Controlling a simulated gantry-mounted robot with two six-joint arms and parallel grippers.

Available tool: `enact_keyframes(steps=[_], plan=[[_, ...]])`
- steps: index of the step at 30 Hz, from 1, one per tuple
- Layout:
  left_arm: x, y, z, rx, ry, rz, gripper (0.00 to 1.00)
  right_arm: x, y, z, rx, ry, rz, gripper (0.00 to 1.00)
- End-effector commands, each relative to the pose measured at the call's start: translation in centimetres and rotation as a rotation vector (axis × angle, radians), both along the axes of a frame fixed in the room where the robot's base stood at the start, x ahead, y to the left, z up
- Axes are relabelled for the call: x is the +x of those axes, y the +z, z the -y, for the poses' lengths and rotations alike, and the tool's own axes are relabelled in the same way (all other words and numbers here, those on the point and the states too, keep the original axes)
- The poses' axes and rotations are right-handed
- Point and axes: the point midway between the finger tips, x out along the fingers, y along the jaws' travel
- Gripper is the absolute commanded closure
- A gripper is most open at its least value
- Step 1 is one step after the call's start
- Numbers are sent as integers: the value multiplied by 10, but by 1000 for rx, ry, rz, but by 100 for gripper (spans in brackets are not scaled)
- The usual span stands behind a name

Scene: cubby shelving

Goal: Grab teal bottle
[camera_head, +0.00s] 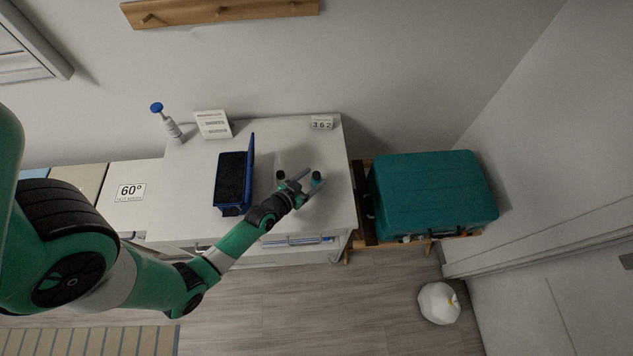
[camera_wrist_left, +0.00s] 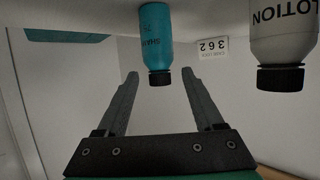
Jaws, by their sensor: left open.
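The teal bottle (camera_wrist_left: 156,38) has a black cap and shows at the top middle of the left wrist view, cap pointing down in that picture. In the head view only a small teal part (camera_head: 316,177) shows beside my fingers. My left gripper (camera_head: 307,184) is open over the right part of the white cabinet top. In the left wrist view my left gripper (camera_wrist_left: 160,75) has the bottle's cap in line with the gap between its fingertips. I cannot tell how far the bottle is from the fingers. My right gripper is not in view.
A grey lotion bottle (camera_wrist_left: 283,32) with a black cap stands close by. An open blue case (camera_head: 232,180) sits left of my gripper. A 362 sign (camera_head: 321,122) stands behind. A spray bottle (camera_head: 172,128) and a large teal case (camera_head: 430,192) are farther off.

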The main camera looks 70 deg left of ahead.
Motion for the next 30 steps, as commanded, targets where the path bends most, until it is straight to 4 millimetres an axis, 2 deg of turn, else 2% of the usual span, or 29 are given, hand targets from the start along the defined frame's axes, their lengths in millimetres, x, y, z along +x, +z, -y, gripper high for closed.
enact_keyframes(steps=[8, 20, 30], plan=[[6, -2, -3, 0, 0, 1, 31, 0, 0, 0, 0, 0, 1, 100], [6, -2, -3, 0, 0, 0, 100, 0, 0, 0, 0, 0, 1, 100], [6, -1, -3, 0, 0, 1, 100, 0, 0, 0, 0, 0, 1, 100]])
